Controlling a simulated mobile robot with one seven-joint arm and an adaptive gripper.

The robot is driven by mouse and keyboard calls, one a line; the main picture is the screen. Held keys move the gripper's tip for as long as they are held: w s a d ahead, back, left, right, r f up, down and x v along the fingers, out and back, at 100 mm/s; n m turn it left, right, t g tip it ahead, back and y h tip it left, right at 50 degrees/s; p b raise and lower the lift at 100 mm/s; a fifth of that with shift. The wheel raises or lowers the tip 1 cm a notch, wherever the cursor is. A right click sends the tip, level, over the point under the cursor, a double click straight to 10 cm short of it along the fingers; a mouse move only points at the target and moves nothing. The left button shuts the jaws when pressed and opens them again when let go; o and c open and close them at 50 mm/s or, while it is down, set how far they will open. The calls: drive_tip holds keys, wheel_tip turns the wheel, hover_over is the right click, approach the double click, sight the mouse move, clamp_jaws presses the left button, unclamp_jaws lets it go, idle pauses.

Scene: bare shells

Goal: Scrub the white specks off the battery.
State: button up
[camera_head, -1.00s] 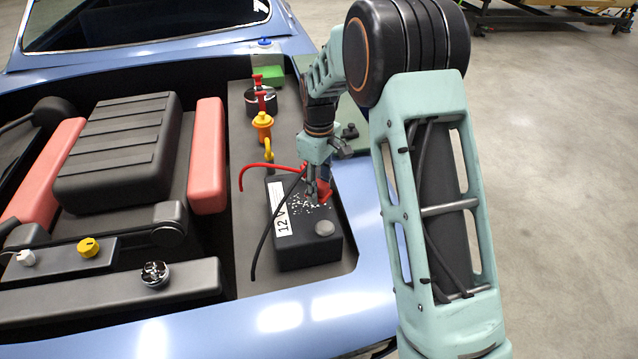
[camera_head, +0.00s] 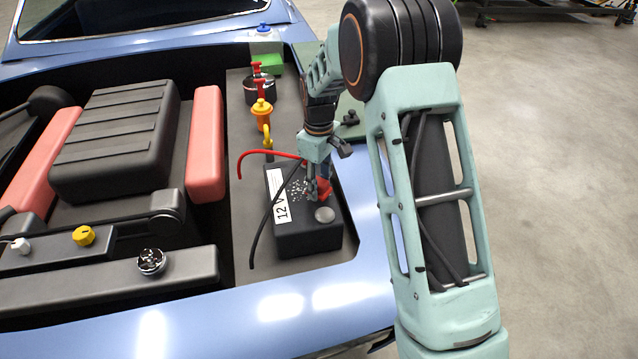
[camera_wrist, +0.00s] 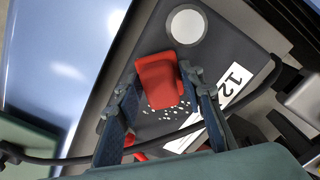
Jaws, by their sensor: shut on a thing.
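The black battery (camera_head: 300,240) with a white "12 V" label (camera_head: 282,198) sits at the right side of the engine bay. White specks (camera_head: 297,187) lie on its top, left of my gripper; they also show in the wrist view (camera_wrist: 165,119). My gripper (camera_head: 317,188) points down over the battery top, shut on a red block (camera_wrist: 157,80). The block is low over the top or touching it, close to the grey round disc (camera_wrist: 187,26); exact contact is hidden. The block and fingers hide part of the top.
A black cable (camera_head: 262,228) crosses the battery top, and a red cable (camera_head: 255,156) runs behind it. A yellow-orange capped part (camera_head: 262,112) and a red-topped part (camera_head: 259,85) stand farther back. A blue body edge (camera_head: 345,285) borders the battery's front and right.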

sight(299, 181)
drive_tip(key=shift+f+b, duration=0.7)
drive_tip(key=shift+f, duration=0.35)
drive_tip(key=shift+w+a+r+p, duration=0.1)
drive_tip(key=shift+w+a+p, duration=0.1)
drive_tip(key=shift+w, duration=0.55)
drive_tip(key=shift+w+a+p, duration=0.1)
drive_tip(key=shift+w+p, duration=0.05)
drive_tip(key=shift+w, duration=0.65)
drive_tip(key=shift+w+a+r+p, duration=0.1)
drive_tip(key=shift+w+a+p, duration=0.1)
drive_tip(key=shift+w, duration=0.55)
drive_tip(key=shift+w+a+f, duration=0.1)
drive_tip(key=shift+w+a, duration=0.05)
drive_tip(key=shift+w, duration=0.55)
drive_tip(key=shift+w+a+f, duration=0.1)
drive_tip(key=shift+w+a, duration=0.05)
drive_tip(key=shift+w, duration=0.55)
